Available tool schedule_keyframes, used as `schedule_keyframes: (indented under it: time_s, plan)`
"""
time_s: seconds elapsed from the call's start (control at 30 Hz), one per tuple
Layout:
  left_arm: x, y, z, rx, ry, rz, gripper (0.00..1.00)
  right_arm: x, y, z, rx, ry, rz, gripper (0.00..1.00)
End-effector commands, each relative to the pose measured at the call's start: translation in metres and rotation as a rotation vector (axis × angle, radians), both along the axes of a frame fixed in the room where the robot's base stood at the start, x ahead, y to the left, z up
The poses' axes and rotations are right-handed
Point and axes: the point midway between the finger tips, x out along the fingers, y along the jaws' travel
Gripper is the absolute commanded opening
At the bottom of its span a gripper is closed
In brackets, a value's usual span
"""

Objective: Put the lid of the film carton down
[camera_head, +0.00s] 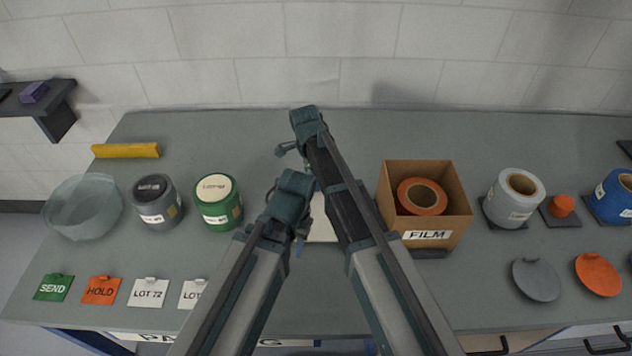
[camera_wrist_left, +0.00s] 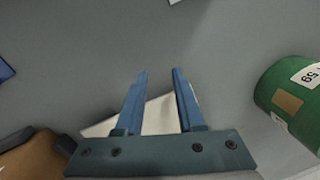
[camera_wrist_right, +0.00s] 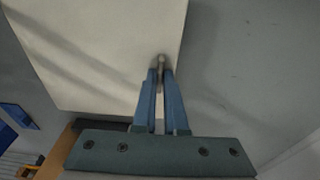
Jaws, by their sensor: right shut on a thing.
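The film carton's lid is a pale, flat panel with a small metal knob, seen large in the right wrist view (camera_wrist_right: 105,45). My right gripper (camera_wrist_right: 160,65) is shut on the knob. In the head view the lid (camera_head: 321,222) shows partly between my arms; the rest is hidden. I cannot tell whether it touches the table. My left gripper (camera_wrist_left: 160,70) is open and empty, with the lid (camera_wrist_left: 158,117) partly behind its fingers. The open film carton (camera_head: 428,217) stands to the right, with an orange film roll (camera_head: 421,197) inside.
Tags lie along the front left edge. The table's back middle is clear.

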Motion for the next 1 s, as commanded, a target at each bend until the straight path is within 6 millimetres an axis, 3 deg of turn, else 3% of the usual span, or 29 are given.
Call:
schedule_keyframes:
  time_s: [0.03, 0.2, 0.67, 1.0]
  plan:
    - [0.0, 0.0, -0.002, 0.0, 0.0, 0.0, 0.37, 0.0, 0.0, -0.002, 0.0, 0.0, 0.0, 0.12]
    - [0.0, 0.0, -0.001, 0.0, 0.0, 0.0, 0.37, 0.0, 0.0, -0.001, 0.0, 0.0, 0.0, 0.4]
    - [0.0, 0.0, 0.005, 0.0, 0.0, 0.0, 0.37, 0.0, 0.0, 0.005, 0.0, 0.0, 0.0, 0.4]
    - [0.0, 0.0, 0.043, 0.0, 0.0, 0.0, 0.37, 0.0, 0.004, 0.043, 0.0, 0.0, 0.0, 0.4]
